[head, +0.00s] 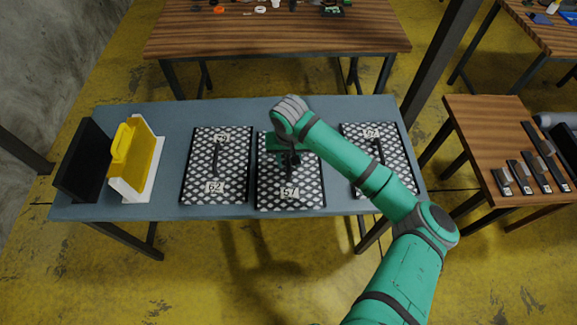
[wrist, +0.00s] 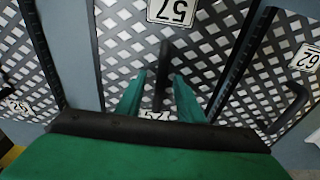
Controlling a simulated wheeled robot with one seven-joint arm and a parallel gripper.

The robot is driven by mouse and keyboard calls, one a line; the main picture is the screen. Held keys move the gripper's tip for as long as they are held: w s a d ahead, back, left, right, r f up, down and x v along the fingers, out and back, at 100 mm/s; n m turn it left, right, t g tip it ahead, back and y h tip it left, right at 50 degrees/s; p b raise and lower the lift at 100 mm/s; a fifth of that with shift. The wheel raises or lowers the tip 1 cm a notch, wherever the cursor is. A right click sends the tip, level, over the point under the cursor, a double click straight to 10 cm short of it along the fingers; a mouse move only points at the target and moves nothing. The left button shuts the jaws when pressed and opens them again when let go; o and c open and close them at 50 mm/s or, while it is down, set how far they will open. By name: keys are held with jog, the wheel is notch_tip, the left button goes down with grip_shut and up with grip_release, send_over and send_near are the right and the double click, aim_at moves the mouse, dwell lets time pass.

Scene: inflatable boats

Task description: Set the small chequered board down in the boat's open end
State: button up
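Three black-and-white chequered boards lie on the blue-grey table: the left one (head: 205,165), the middle one marked 57 (head: 305,195), and the right one (head: 400,165). They look alike in size; I cannot tell which is the small one. Each has a dark bar handle. My gripper (head: 288,158) is over the middle board. In the wrist view my open gripper (wrist: 160,95) has a finger on either side of that board's handle (wrist: 162,70), with gaps visible. The board's 57 label (wrist: 172,11) shows at the top. I cannot make out a boat for certain.
At the table's left end stand a black upright piece (head: 82,160) and a yellow panel (head: 133,155) with a white frame (head: 150,180). A wooden table (head: 280,35) with small items is behind. A side table (head: 480,120) holds several dark-and-white pieces.

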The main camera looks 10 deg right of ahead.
grip_shut()
jog(key=shift+r, duration=0.1)
jog(key=shift+r, duration=0.5)
notch_tip(320, 180, up, 2)
jog(key=shift+s+r, duration=0.1)
jog(key=shift+r, duration=0.15)
jog(key=s+r, duration=0.2)
jog(key=r, duration=0.1)
jog(key=s+r, duration=0.2)
jog(key=shift+a, duration=0.3)
jog(key=s+a+r, duration=0.1)
jog(key=s+r, duration=0.3)
jog(key=s, duration=0.5)
jog(key=shift+s+a+r, duration=0.2)
jog(key=shift+s+a, duration=0.1)
jog(key=shift+s, duration=0.05)
